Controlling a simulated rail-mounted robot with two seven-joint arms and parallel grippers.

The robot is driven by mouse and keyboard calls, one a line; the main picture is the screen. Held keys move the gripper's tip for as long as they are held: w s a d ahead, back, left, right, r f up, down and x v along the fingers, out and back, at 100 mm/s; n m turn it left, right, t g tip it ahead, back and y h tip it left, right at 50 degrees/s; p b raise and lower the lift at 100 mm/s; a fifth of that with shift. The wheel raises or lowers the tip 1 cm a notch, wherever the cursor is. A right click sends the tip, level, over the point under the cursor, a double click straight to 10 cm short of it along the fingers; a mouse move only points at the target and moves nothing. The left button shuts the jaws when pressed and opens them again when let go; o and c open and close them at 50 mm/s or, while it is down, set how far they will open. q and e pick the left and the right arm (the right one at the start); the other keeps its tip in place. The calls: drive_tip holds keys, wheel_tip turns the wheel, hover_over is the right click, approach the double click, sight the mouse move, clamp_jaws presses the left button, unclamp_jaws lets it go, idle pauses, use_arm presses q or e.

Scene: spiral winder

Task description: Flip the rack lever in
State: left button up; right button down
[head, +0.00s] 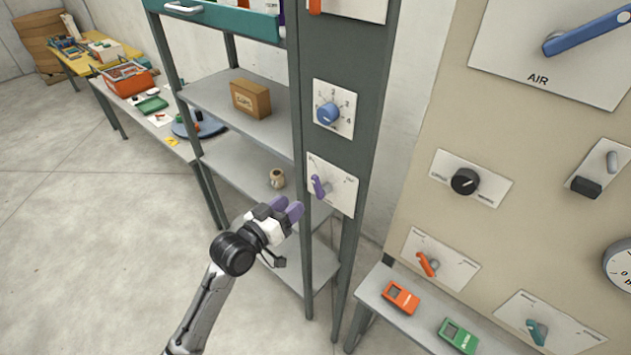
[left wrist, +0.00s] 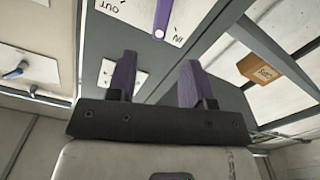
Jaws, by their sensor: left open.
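The rack lever (head: 318,186) is a small purple handle on a white plate (head: 343,190) on the rack's grey front post. In the left wrist view the purple lever (left wrist: 163,16) shows at the top, cut by the frame edge, between the words OUT and IN on its plate (left wrist: 121,8). Which setting it stands at I cannot tell. My left gripper (head: 291,209) is just below and left of the lever in the head view. Its purple fingers (left wrist: 157,82) are apart and empty, with a clear gap to the lever in the wrist view. My right gripper is not in view.
A blue dial (head: 327,113) sits above the lever on the same post. The rack shelves hold a cardboard box (head: 250,98) and a mug (head: 277,178). A beige panel (head: 420,205) with knobs and levers stands at right, above a low bench (head: 372,290). Open floor lies left.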

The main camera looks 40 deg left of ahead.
sight(314, 185)
use_arm(q)
drive_tip(key=w+p, duration=0.1)
drive_tip(key=w, duration=0.7)
drive_tip(key=shift+w, duration=0.35)
drive_tip(key=shift+w+p, duration=0.4)
drive_tip(key=shift+w, duration=0.45)
